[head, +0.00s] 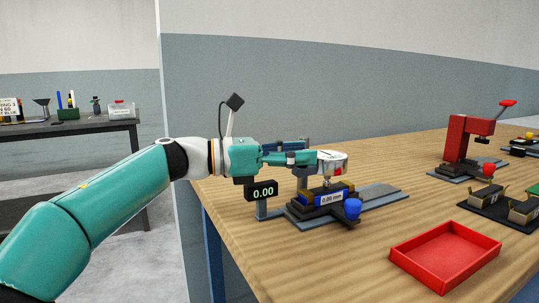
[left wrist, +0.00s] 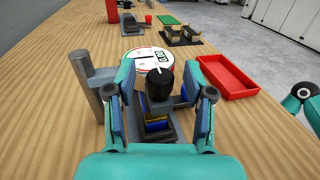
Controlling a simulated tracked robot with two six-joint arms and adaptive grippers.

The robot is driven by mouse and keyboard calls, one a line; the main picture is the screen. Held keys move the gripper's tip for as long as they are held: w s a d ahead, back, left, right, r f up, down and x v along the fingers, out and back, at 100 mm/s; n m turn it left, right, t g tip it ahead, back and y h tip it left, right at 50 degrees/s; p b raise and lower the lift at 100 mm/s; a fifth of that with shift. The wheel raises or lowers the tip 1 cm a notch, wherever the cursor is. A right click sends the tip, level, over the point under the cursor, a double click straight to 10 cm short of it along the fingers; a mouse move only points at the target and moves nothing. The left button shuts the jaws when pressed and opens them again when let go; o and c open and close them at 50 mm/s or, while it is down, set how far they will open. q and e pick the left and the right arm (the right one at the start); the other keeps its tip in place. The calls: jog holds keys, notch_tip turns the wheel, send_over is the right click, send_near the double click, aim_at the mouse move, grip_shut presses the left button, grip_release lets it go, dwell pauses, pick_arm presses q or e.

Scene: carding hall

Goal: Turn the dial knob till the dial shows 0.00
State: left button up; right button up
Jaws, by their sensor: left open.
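The dial gauge (head: 333,163) stands upright on its stand on the bench, and its round white face also shows in the left wrist view (left wrist: 146,59). The small display (head: 263,191) beside it reads 0.00. A black knob (left wrist: 159,82) shows in front of the dial face in the left wrist view. My left gripper (head: 309,158) is open at the dial, with its fingers on either side of the black knob in the left wrist view (left wrist: 160,92). Contact cannot be told. A blue knob (head: 352,207) is on the stand's front, near a 0.00 mm label (head: 331,198). My right gripper is not seen.
An empty red tray (head: 445,256) lies at the front right of the wooden bench. A red press (head: 464,140) stands behind it, with black fixtures (head: 524,210) at the right. A grey post (left wrist: 93,98) stands close left of my left fingers.

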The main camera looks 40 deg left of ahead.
pick_arm(q)
jog(key=v, duration=1.1)
jog(key=shift+s, duration=0.15)
jog(key=shift+a, duration=0.1)
